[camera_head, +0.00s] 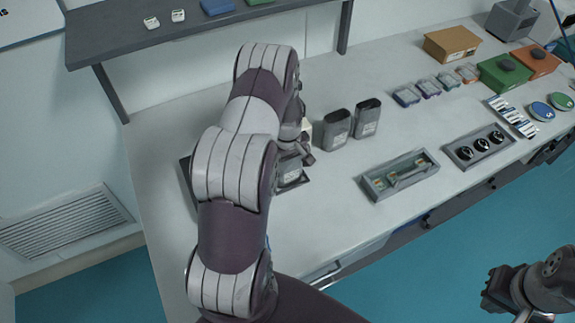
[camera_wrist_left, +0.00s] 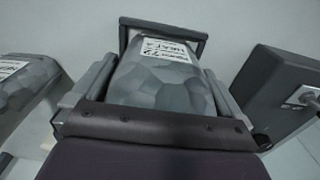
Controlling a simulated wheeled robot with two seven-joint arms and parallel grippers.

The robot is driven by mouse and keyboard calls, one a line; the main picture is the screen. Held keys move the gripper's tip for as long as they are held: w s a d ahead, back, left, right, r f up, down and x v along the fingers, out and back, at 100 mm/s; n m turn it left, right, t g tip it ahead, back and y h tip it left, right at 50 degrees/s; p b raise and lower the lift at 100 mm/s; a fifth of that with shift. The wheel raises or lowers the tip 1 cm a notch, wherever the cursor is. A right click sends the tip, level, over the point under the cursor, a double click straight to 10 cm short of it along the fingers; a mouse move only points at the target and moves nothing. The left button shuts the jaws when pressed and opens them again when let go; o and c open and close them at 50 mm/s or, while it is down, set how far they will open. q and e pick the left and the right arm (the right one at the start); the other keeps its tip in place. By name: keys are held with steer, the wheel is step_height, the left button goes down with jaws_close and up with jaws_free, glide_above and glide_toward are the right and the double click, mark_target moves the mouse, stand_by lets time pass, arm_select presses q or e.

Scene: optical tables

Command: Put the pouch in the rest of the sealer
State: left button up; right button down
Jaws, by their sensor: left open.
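In the left wrist view a grey faceted pouch (camera_wrist_left: 160,82) with a white printed label lies between the fingers of my left gripper (camera_wrist_left: 155,92), which is open. The pouch's label end is framed by a dark grey rest (camera_wrist_left: 190,32). I cannot tell whether the fingers touch the pouch or how fully it is seated. In the head view the rest (camera_head: 291,180) shows partly beside my left arm, which hides most of the pouch and gripper. A dark box (camera_wrist_left: 285,92), possibly the sealer's body, stands right of the pouch in the wrist view. My right gripper (camera_head: 503,290) hangs at lower right, its jaws unclear.
Two more grey pouches (camera_head: 335,130) (camera_head: 367,118) stand right of my left gripper. A grey tray (camera_head: 400,176) and a tray with round black parts (camera_head: 479,148) lie further right. A dark shelf (camera_head: 120,40) overhangs the back. The front left table surface is fairly clear.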

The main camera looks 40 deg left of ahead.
arm_select(q)
steer(key=r, duration=0.4)
steer(key=r+b, duration=0.1)
steer(key=r, duration=0.2)
steer(key=r+b, duration=0.1)
steer(key=r, duration=0.3)
steer(key=shift+d+r, duration=0.25)
steer(key=shift+r, duration=0.05)
steer(key=s+d+r+m, duration=0.2)
steer(key=s+d+m, duration=0.4)
steer(key=d, duration=0.2)
steer(key=s+d+r+m+t, duration=0.1)
steer(key=s+d+r+m, duration=0.1)
steer(key=s+d+m, duration=0.4)
steer(key=s+d, duration=0.1)
steer(key=d, duration=0.2)
steer(key=shift+d+m, duration=0.2)
steer(key=shift+m, duration=0.2)
